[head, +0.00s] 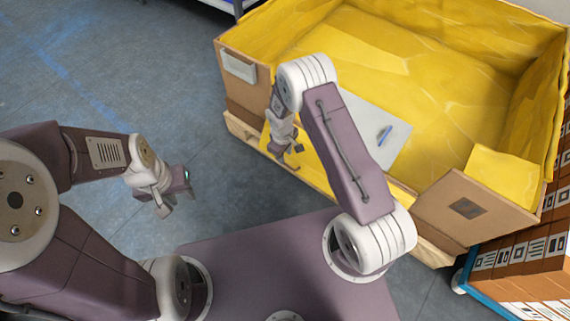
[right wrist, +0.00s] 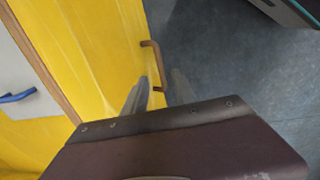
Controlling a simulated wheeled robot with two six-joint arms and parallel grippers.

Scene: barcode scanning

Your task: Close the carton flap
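The carton (head: 243,60) is a large brown box lined in yellow at the upper right. Its front flap (head: 318,172) is folded down and outward, yellow inner face up, partly hidden by my right arm. In the right wrist view the yellow flap (right wrist: 100,50) has a brown handle (right wrist: 152,62) at its edge. My right gripper (head: 293,150) is at the flap; in the wrist view its fingers (right wrist: 160,93) are apart, one on each side of the flap's edge near the handle. My left gripper (head: 156,204) looks open and empty above the floor, away from the carton.
A grey-white panel with a blue handle (head: 385,135) lies inside the carton. A rack of brown labelled boxes (head: 520,270) on a blue base stands at the lower right. Grey floor (head: 100,60) is clear to the left of the carton.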

